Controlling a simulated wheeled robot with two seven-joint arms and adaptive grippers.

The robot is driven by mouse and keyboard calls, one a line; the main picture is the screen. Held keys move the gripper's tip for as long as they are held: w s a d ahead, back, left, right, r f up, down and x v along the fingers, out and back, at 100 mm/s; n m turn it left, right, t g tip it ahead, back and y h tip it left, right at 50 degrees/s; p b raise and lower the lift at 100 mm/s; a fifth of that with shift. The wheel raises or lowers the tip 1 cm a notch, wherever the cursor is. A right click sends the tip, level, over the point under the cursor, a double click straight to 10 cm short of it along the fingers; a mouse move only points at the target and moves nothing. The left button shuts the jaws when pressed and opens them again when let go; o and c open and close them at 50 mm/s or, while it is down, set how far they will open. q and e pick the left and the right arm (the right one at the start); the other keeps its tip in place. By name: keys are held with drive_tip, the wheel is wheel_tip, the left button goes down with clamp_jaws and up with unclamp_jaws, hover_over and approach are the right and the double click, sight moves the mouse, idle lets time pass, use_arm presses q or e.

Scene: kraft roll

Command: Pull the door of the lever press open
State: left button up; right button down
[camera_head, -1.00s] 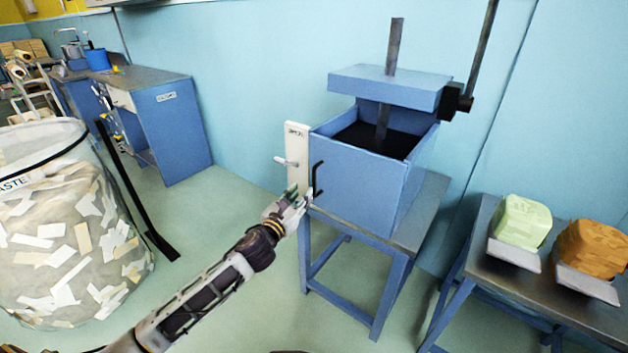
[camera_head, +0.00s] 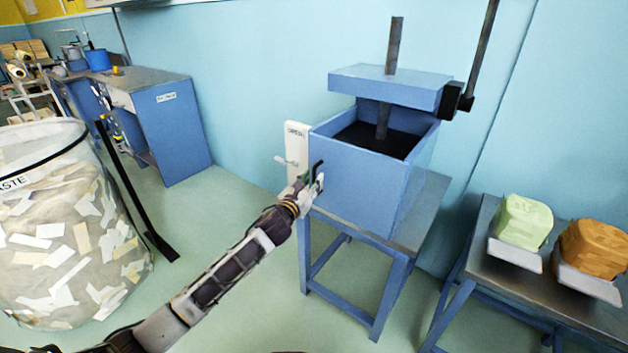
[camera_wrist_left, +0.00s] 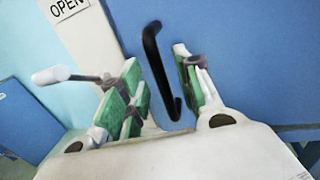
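The blue lever press (camera_head: 385,85) stands on a blue-legged table. Its door (camera_head: 360,185) is the blue front panel, flush with the box. The black door handle (camera_head: 317,172) is near the door's left edge and shows in the left wrist view (camera_wrist_left: 155,62). A white plate (camera_head: 297,145) labelled OPEN with a grey latch lever (camera_head: 286,161) is left of the door; the lever also shows in the wrist view (camera_wrist_left: 62,76). My left gripper (camera_head: 312,184) is open at the handle, green-padded fingers (camera_wrist_left: 162,85) on either side of it. Contact cannot be told.
A waste bag (camera_head: 70,240) stands at the left. A side table (camera_head: 510,285) with a green bale (camera_head: 523,222) and an orange bale (camera_head: 595,248) is at the right. The floor in front of the press is clear apart from my arm.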

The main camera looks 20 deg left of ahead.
use_arm(q)
drive_tip(key=shift+w+d, duration=0.2)
drive_tip(key=shift+w, duration=0.8)
clamp_jaws()
